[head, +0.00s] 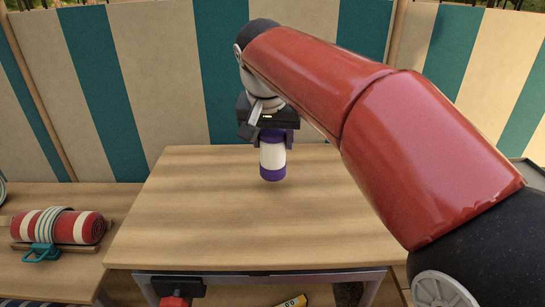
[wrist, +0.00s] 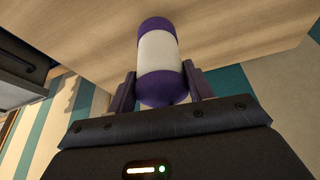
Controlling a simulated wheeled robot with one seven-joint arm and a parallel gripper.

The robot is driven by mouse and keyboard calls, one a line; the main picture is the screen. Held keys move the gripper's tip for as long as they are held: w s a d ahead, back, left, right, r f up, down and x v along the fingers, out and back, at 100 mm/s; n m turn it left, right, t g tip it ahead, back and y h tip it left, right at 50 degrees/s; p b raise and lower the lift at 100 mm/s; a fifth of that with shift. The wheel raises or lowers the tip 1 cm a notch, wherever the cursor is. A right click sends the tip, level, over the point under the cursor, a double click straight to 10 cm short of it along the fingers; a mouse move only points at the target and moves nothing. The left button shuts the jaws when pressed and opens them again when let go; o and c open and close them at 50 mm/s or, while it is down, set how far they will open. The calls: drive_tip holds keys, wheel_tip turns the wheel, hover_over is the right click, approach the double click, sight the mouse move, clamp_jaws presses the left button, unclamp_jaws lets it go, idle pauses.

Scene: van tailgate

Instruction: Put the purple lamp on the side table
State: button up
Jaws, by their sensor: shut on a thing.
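The purple lamp (head: 272,160) is a small upright cylinder with purple ends and a white middle. My gripper (head: 268,133) holds it from above, shut on its upper purple end. In the wrist view the lamp (wrist: 159,52) sits between the two fingers of my gripper (wrist: 160,90). In the head view the lamp is over the wooden table top (head: 220,230), near the middle of its back half. I cannot tell whether its base touches the wood.
A lower wooden surface at the left holds a rolled red and white striped blanket (head: 70,227) with a teal clasp (head: 42,253). A striped windbreak (head: 165,80) stands behind the table. A red and black object (head: 175,292) is below the front edge. The table top around the lamp is clear.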

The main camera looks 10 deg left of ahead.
sight(273, 154)
drive_tip(key=shift+f+b, duration=0.3)
drive_tip(key=shift+f, duration=1.55)
drive_tip(key=shift+f, duration=0.2)
drive_tip(key=o, duration=1.1)
drive_tip(key=shift+s+r, duration=0.1)
drive_tip(key=shift+r, duration=0.5)
drive_tip(key=p+v, duration=0.1)
drive_tip(key=v, duration=1)
drive_tip(key=shift+p, duration=0.4)
